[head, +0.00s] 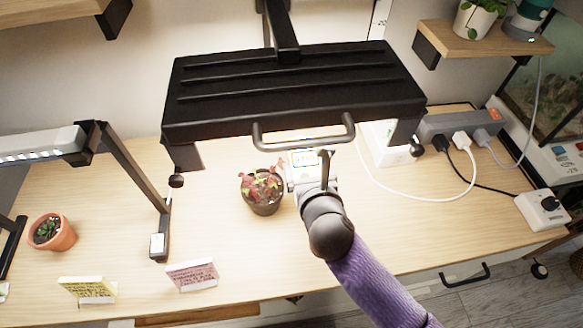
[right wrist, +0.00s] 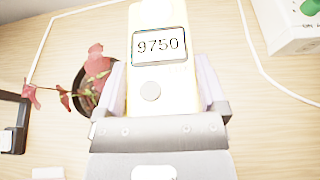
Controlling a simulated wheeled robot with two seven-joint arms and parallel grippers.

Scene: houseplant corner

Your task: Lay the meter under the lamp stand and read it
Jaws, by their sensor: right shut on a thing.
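The meter (right wrist: 160,15) is a pale yellow-white slab with a grey-framed display reading 9750 and a round button below it. My right gripper (right wrist: 160,82) is shut on it, with a finger on each side. In the head view the meter (head: 304,158) is small and bright, in front of my right gripper (head: 312,178), under the front edge of a large black lamp head (head: 290,95). I cannot tell whether the meter touches the table. A second lamp with a lit white bar (head: 40,145) stands at the left. My left gripper is not in view.
A dark pot with a red-leaved plant (head: 262,190) stands just left of the meter. A terracotta pot (head: 50,232), a yellow card (head: 87,289) and a pink card (head: 192,274) are further left. A power strip (head: 455,122) and cables lie at the right.

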